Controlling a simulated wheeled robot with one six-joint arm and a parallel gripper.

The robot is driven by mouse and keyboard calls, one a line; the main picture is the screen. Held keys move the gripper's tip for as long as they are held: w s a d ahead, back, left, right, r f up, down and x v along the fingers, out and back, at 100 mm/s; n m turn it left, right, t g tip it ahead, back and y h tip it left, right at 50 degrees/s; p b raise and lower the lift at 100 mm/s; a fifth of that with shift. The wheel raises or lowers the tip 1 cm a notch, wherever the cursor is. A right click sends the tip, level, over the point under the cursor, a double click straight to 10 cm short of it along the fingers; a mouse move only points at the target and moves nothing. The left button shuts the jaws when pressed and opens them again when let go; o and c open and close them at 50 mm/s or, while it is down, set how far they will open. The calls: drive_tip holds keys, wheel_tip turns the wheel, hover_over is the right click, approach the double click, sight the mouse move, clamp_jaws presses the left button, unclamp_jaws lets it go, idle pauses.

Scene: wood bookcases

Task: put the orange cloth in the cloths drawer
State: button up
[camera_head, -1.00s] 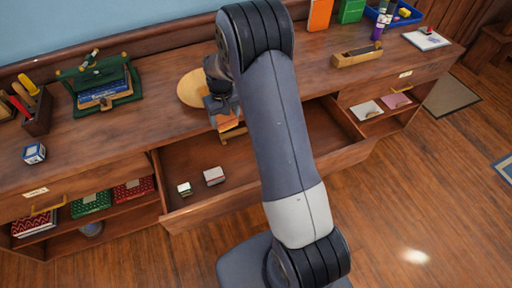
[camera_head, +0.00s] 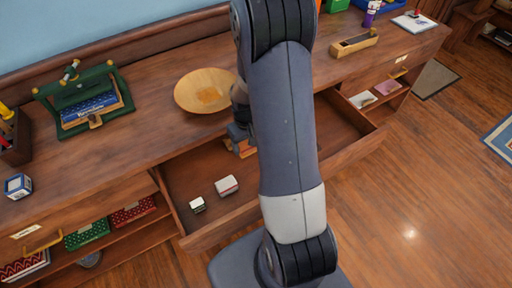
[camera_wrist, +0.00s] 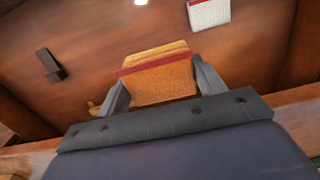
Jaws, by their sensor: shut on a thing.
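The orange cloth (camera_wrist: 160,82) is a folded square with a red band, held between the two fingers of my gripper (camera_wrist: 160,90) in the wrist view. In the head view the cloth (camera_head: 243,148) shows only in part below my gripper (camera_head: 240,140), as my arm covers much of it. My gripper is shut on the cloth over the open middle drawer (camera_head: 185,170). I cannot tell whether the cloth touches the drawer's floor. Two small pale boxes, one at the front left (camera_head: 198,205) and one larger (camera_head: 227,185), lie in this drawer.
A wooden bowl (camera_head: 203,92) stands on the counter just behind the open drawer. A green stand with a blue item (camera_head: 88,104) is to the left. A wooden tray (camera_head: 354,43) is to the right. My arm hides part of the drawer.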

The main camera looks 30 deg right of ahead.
drive_tip(key=shift+s+d+f+b, duration=0.35)
drive_tip(key=shift+d+f, duration=0.15)
drive_tip(key=shift+f, duration=2)
drive_tip(key=shift+s+d+f+b, duration=0.4)
drive_tip(key=shift+d+f, duration=0.05)
drive_tip(key=shift+f, duration=2)
drive_tip(key=shift+s+d+f+b, duration=0.35)
drive_tip(key=shift+d+f, duration=0.15)
drive_tip(key=shift+f, duration=2)
drive_tip(key=shift+f, duration=0.1)
drive_tip(key=shift+f+b, duration=0.15)
drive_tip(key=shift+b, duration=0.15)
drive_tip(key=o, duration=0.9)
wheel_tip(320, 180, up, 12)
drive_tip(key=shift+r, duration=0.25)
